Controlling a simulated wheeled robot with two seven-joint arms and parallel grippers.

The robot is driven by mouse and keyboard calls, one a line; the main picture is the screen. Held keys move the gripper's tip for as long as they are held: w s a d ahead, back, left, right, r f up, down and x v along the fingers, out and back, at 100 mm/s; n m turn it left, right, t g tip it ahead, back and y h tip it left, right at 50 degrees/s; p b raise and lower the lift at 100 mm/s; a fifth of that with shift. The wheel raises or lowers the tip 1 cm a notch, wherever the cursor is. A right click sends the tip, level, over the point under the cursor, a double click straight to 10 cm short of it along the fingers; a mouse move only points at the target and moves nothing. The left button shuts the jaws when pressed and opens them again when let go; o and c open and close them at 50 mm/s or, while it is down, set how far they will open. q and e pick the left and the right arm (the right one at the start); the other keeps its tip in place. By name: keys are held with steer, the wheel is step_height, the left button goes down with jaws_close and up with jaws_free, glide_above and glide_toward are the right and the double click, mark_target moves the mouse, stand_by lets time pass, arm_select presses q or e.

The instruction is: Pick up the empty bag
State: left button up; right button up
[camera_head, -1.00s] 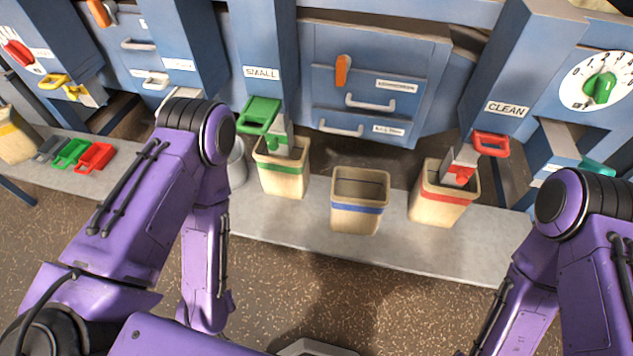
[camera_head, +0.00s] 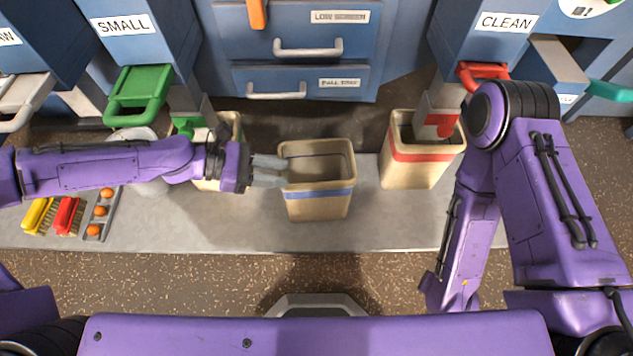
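The bag with a blue stripe (camera_head: 320,207) stands upright on the grey shelf (camera_head: 330,234), open at the top, and its inside looks empty. My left gripper (camera_head: 284,171) reaches in from the left. Its two grey fingers are apart and point right, with their tips at the left side of the blue-striped bag near the rim. I cannot tell whether they touch it. Nothing shows between the fingers. My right gripper is not in view; only the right arm shows.
A bag with a red stripe (camera_head: 408,172) stands right, under the CLEAN spout (camera_head: 437,118) with its red handle. A green-striped bag (camera_head: 229,126) under the SMALL spout is partly hidden by my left arm. Brushes (camera_head: 67,216) and a tray of orange balls (camera_head: 101,213) lie left.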

mark_target(312, 184)
arm_select(q)
steer(key=x, duration=0.2)
steer(key=s+b+x, duration=0.1)
steer(key=x, duration=0.5)
steer(key=shift+s+f+b, duration=0.15)
steer(key=shift+f+b, duration=0.1)
steer(key=shift+b, duration=0.15)
steer(key=shift+a, duration=0.1)
jaws_close()
stand_by(0.7)
